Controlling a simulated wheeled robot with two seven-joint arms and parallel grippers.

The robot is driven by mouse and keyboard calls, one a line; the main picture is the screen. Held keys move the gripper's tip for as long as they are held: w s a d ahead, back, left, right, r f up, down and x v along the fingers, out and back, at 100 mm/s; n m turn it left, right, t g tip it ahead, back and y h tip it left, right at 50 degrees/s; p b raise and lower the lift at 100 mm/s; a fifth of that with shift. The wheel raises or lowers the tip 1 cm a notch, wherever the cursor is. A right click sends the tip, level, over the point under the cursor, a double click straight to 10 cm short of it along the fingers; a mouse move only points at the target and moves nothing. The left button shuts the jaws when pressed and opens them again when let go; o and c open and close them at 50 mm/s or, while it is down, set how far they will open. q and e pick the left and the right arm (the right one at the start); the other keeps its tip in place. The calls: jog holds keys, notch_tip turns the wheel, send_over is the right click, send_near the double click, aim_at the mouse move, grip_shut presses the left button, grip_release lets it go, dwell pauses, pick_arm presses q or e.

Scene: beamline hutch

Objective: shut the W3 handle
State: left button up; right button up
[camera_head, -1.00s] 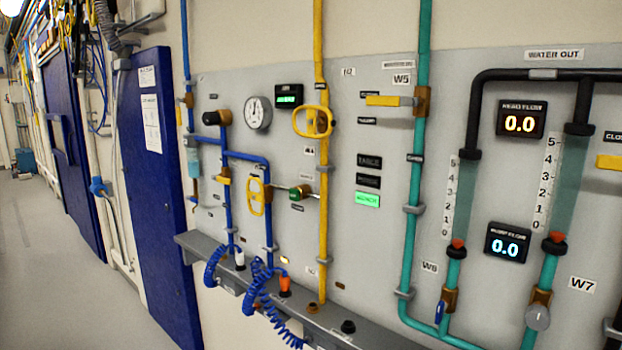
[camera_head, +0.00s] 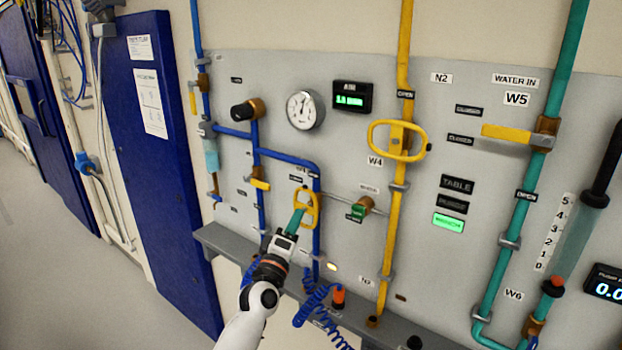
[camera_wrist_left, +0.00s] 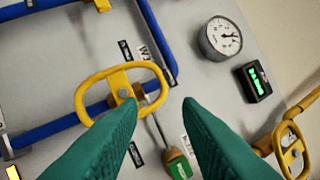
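The small yellow oval handle (camera_head: 312,203) sits on the vertical blue pipe, its long side roughly along the pipe. A label beside it starts with W in the left wrist view; its number is not readable, so I take this as W3. In that view the handle (camera_wrist_left: 82,99) is ahead and left of centre. My left gripper (camera_head: 298,212) is right in front of it, its green fingers overlapping the handle. In the left wrist view the gripper's fingers (camera_wrist_left: 160,105) are apart with nothing held; whether they touch the handle I cannot tell. My right gripper is not in view.
A larger yellow oval handle (camera_head: 372,140), marked W4, is on the yellow pipe to the right. A green-tipped valve (camera_head: 358,212) is between them. A round gauge (camera_head: 303,110) is above. A grey ledge (camera_head: 228,245) with coiled blue hoses (camera_head: 318,305) runs below.

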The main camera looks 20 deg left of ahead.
pick_arm(q)
jog(key=r, duration=0.1)
notch_tip(320, 180, up, 3)
send_over(305, 208)
jog(key=w, duration=0.2)
jog(key=shift+s+d+p, duration=0.1)
jog(key=shift+d+p, duration=0.2)
jog(key=shift+d, duration=0.15)
grip_shut()
